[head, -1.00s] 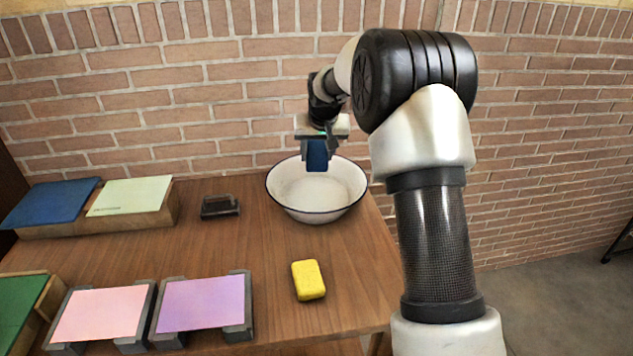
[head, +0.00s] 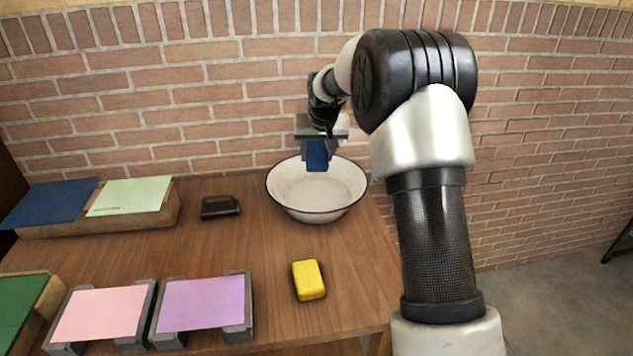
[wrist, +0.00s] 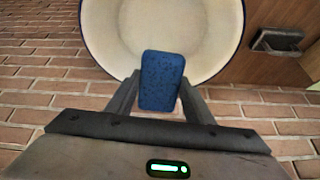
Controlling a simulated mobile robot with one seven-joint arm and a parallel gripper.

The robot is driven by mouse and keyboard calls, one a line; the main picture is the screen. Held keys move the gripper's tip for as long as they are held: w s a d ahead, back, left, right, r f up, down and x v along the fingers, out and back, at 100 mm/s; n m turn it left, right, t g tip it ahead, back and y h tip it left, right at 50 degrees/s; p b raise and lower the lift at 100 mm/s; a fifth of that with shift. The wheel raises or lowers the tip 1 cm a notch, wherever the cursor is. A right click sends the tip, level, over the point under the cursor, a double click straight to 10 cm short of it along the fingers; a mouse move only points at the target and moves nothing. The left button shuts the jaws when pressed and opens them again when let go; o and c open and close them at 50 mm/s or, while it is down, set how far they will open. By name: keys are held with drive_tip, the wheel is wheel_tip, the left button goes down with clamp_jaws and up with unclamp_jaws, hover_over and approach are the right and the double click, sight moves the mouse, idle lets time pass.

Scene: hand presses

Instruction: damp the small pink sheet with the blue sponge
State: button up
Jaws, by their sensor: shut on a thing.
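My gripper (head: 318,157) is shut on the blue sponge (head: 317,159) and holds it above the far part of the white basin (head: 290,207). In the wrist view the blue sponge (wrist: 161,82) sits between my two fingers, with the basin (wrist: 215,45) behind it. The small pink sheet (head: 103,313) lies flat on a dark holder at the front left of the table, well away from my gripper. I cannot tell whether the sponge is wet.
A yellow sponge (head: 308,280) lies in front of the basin. A purple sheet (head: 203,302) is beside the pink one. Blue (head: 52,203) and pale green (head: 130,195) sheets lie behind, a green one (head: 18,310) at left. A dark handled object (head: 220,207) stands left of the basin.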

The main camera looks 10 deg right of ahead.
sight(316, 147)
drive_tip(key=shift+r, duration=0.1)
drive_tip(key=shift+r+p, duration=1.4)
drive_tip(key=shift+r, duration=0.55)
drive_tip(key=s+f+p, duration=0.1)
drive_tip(key=s+p, duration=0.1)
drive_tip(key=s, duration=0.9)
drive_tip(key=s+f+n+p, duration=0.1)
drive_tip(key=s+p, duration=0.1)
drive_tip(key=s, duration=1)
drive_tip(key=shift+s+f+y+p, duration=0.15)
drive_tip(key=shift+f+y+p, duration=0.1)
drive_tip(key=shift+y+p, duration=0.1)
